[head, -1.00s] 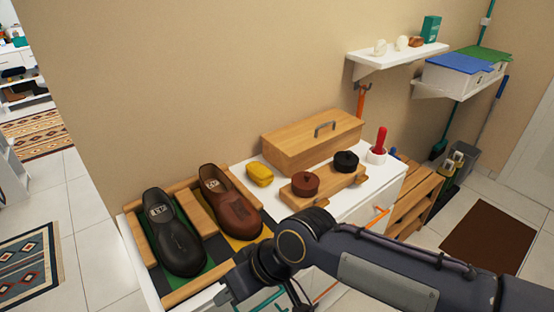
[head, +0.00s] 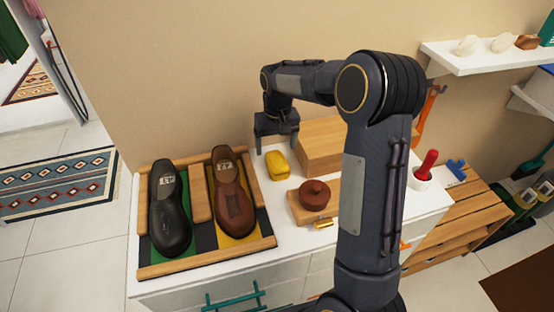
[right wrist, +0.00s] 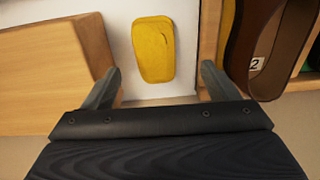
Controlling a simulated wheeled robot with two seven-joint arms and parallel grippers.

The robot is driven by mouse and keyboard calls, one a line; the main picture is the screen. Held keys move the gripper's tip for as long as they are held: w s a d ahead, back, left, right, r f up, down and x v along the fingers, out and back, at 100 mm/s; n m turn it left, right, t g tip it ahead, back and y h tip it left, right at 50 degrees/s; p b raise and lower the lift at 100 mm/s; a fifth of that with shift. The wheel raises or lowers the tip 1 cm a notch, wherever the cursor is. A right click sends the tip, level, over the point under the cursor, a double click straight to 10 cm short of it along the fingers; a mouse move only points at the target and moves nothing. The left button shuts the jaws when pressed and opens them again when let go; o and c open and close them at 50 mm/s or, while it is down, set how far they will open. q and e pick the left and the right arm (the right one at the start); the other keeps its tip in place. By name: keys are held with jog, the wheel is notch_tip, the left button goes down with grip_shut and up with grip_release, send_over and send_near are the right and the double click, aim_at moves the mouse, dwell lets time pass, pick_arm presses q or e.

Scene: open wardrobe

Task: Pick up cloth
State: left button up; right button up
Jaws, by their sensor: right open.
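The yellow cloth (head: 278,165) lies folded on the white cabinet top, between the brown shoe and the wooden box. My right gripper (head: 276,145) is above the back of the cabinet, just behind the cloth. In the right wrist view the cloth (right wrist: 154,49) lies ahead of the gap between the open fingers (right wrist: 158,90), and nothing is between them. My left gripper is not in view.
A wooden box (head: 318,140) stands right of the cloth. A brown shoe (head: 233,200) and a black shoe (head: 170,215) lie in a wooden-framed tray (head: 205,258) at left. A brown round tin (head: 314,195) sits on a wooden stand in front. The wall is close behind.

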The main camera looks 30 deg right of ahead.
aim_at(277, 159)
jog(key=f, duration=0.3)
jog(key=f+p, duration=0.1)
jog(key=f, duration=0.5)
jog(key=shift+w+d+p, duration=0.4)
jog(key=shift+r, duration=0.1)
jog(key=c, duration=1.1)
jog(key=shift+r, duration=0.1)
jog(key=shift+r, duration=0.6)
jog(key=a+r, duration=0.1)
jog(key=r, duration=0.1)
jog(key=s+a+r+b, duration=0.1)
jog(key=r, duration=0.1)
jog(key=s+a+r, duration=0.1)
jog(key=r, duration=0.1)
jog(key=shift+s+a+r+b, duration=0.1)
jog(key=shift+a+r+b, duration=0.15)
jog(key=shift+b, duration=0.15)
jog(key=s+a+r, duration=0.1)
jog(key=s+a, duration=0.1)
jog(key=s+a+r+b, duration=0.1)
jog(key=a+r, duration=0.1)
jog(key=a, duration=0.1)
jog(key=s+a+r+b, duration=0.1)
jog(key=s+a+r, duration=0.1)
jog(key=a, duration=0.1)
jog(key=shift+s, duration=0.35)
